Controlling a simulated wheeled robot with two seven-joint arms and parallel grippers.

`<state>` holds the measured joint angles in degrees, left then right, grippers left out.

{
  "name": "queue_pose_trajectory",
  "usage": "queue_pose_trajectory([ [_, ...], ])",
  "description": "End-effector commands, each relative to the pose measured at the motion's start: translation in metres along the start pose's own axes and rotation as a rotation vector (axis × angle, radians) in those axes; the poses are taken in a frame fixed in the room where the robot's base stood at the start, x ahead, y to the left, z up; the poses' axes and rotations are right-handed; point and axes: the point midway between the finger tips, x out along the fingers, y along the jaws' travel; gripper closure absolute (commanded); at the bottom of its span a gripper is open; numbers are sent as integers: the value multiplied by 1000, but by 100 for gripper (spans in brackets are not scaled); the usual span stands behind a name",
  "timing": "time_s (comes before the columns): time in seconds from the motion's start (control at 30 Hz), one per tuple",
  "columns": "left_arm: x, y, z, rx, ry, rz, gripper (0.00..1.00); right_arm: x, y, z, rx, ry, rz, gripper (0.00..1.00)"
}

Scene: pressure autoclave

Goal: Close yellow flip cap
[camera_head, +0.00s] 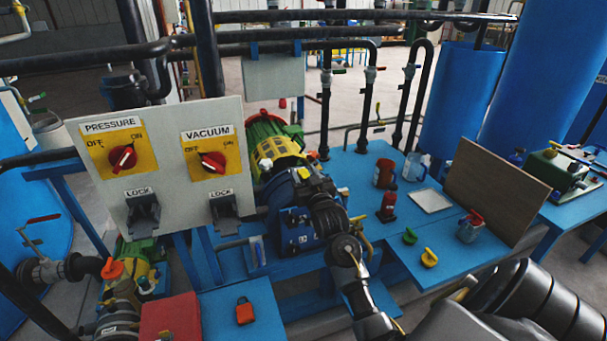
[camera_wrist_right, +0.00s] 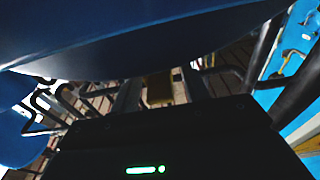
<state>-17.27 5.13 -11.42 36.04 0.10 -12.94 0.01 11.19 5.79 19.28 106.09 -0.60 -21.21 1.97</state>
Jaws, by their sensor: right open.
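The yellow flip cap (camera_head: 429,258) stands on the blue table near its front edge, with a part that appears raised; its hinge detail is too small to tell. My right arm comes in from the lower right. My right gripper (camera_head: 318,188) appears to be beside the blue pump, left of the yellow cap and well apart from it; its fingers are hard to make out there. In the right wrist view the gripper (camera_wrist_right: 162,88) is open with nothing between its fingers, close to a large blue surface. The yellow cap is not visible there. My left gripper is not visible.
A green flip cap (camera_head: 410,236) sits just behind the yellow one. A white tray (camera_head: 432,200) and red bottles (camera_head: 385,174) are farther back. The blue pump (camera_head: 292,230) crowds the left.

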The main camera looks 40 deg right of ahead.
Motion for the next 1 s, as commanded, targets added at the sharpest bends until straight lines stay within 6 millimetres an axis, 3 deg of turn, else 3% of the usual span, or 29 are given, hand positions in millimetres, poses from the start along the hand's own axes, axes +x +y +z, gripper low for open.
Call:
queue_pose_trajectory([
  [0.27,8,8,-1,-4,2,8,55,-47,-1,3,0,-2,-1,55],
  [0.53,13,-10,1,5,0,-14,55,-92,-1,2,1,-1,0,55],
  [0.67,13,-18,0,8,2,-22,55,-102,0,1,1,-1,0,55],
  [1.0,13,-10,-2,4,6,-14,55,-105,0,0,1,0,0,55],
])
